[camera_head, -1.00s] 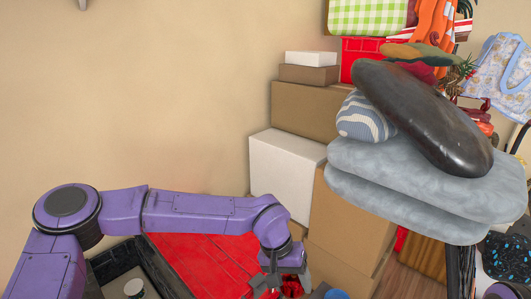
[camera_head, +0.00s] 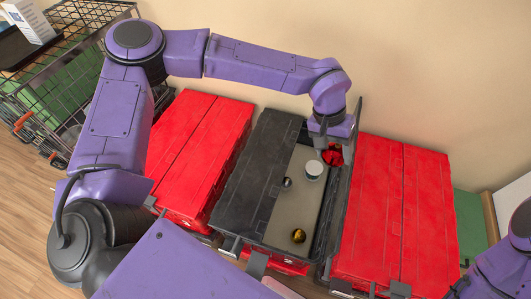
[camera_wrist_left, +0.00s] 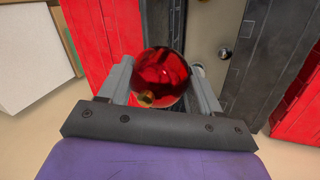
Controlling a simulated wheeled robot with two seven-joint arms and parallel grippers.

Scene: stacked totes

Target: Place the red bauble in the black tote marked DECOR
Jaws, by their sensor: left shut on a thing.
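The red bauble (camera_head: 334,155) is held between the two fingers of my left gripper (camera_head: 331,149); it also shows between them in the left wrist view (camera_wrist_left: 163,75). The black tote (camera_head: 262,165) stands between two red totes, with its left lid half shut and its right half open. The bauble appears over the far right part of the opening, close to the right wall; its height above the rim is hard to judge. I cannot read a DECOR mark. A dark tip of my right arm (camera_head: 460,286) shows at the lower right; its fingers are unclear.
Inside the black tote are a white-topped round container (camera_head: 314,169), a small silver ball (camera_head: 287,183) and a gold bauble (camera_head: 298,236). Closed red totes stand to the left (camera_head: 200,150) and right (camera_head: 395,210). A wire cart (camera_head: 75,50) is at the far left.

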